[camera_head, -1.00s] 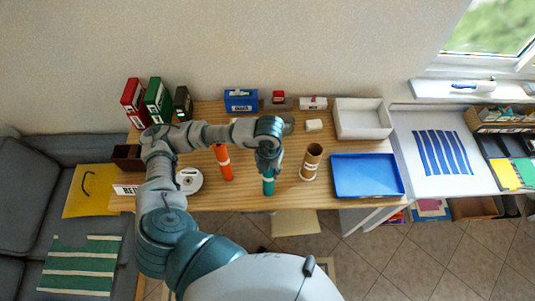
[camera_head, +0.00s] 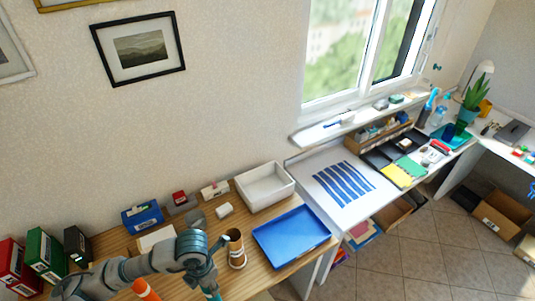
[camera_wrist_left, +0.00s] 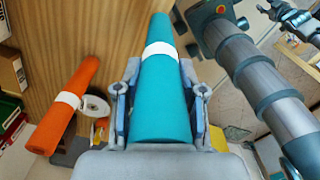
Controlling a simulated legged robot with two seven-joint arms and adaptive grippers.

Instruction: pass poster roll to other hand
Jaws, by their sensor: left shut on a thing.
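My left gripper (camera_head: 208,281) is shut on a teal poster roll (camera_head: 213,294) at the bottom of the head view. In the left wrist view the teal roll (camera_wrist_left: 160,115), with a white band, lies between the two fingers (camera_wrist_left: 162,92). An orange roll (camera_head: 146,289) with a white band is left of the gripper; it also shows in the wrist view (camera_wrist_left: 62,115).
Red and green binders (camera_head: 45,254) stand at the left. A white desk (camera_head: 318,205) with blue strips adjoins on the right.

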